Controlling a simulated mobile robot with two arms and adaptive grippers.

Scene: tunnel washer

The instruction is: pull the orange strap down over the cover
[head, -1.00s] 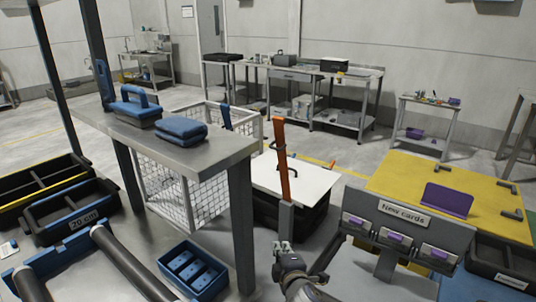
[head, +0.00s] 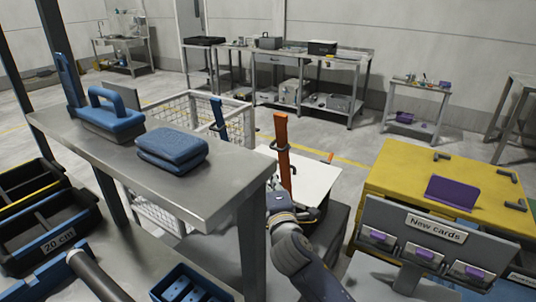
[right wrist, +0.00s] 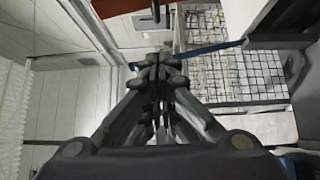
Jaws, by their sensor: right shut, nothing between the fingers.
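The orange strap (head: 283,150) stands upright in the head view, with a dark handle partway up. Its lower end is hidden behind the metal table corner and my arm. The white cover (head: 318,180) lies flat on a dark box (head: 335,222) behind my right arm. My right gripper (head: 275,190) is close in front of the strap's lower part, its fingertips hard to make out there. In the right wrist view my right gripper (right wrist: 157,65) is shut and empty.
A metal table (head: 190,187) with blue pads (head: 172,147) and a blue-handled brush (head: 112,112) stands close left of my right arm. A wire cage (head: 190,108) with a blue strap (head: 218,120) is behind it. The "New cards" holder (head: 420,240) and yellow-topped box (head: 400,170) are at right.

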